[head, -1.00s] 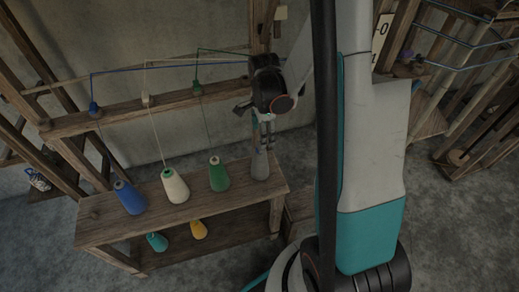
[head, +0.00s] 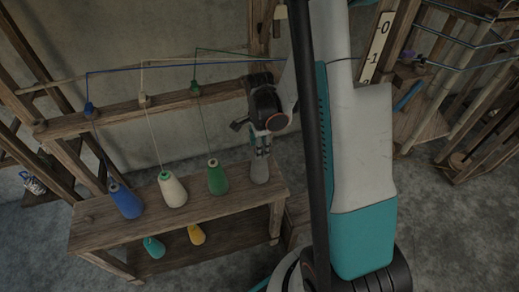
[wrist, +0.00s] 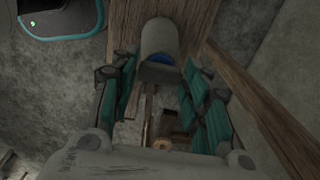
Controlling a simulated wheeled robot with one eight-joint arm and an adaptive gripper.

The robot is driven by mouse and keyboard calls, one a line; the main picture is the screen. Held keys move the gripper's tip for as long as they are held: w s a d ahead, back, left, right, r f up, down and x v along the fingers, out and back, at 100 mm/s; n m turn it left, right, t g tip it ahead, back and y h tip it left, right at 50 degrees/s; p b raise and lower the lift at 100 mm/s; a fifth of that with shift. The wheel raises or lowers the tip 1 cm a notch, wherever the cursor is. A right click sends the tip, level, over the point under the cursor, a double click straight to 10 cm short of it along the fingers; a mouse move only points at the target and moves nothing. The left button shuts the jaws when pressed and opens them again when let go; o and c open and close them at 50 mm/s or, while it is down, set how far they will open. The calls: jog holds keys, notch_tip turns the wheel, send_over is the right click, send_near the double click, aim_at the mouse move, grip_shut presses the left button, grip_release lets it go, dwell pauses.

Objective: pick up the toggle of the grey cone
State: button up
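The grey cone (head: 260,172) stands upright at the right end of the wooden bench, right of the green cone (head: 217,179). My gripper (head: 262,151) points down directly over the grey cone's top, and its fingertips hide that top in the head view. In the wrist view my gripper (wrist: 160,78) has its two teal-padded fingers apart with a gap between them. A grey rounded shape (wrist: 158,36), seemingly the grey cone, shows at the fingertips with a blue patch (wrist: 159,60) at its edge. I cannot clearly make out the toggle or any contact.
A blue cone (head: 126,202) and a cream cone (head: 172,190) stand on the bench (head: 160,222). Teal (head: 154,248) and yellow (head: 196,235) cones sit below. Threads rise to toggles along the wooden beam (head: 120,118) behind. A loom post (head: 260,40) stands close behind my gripper.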

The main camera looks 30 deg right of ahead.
jog(key=shift+c, duration=0.6)
notch_tip(320, 180, up, 20)
jog(key=p, duration=0.7)
jog(key=shift+r, duration=0.1)
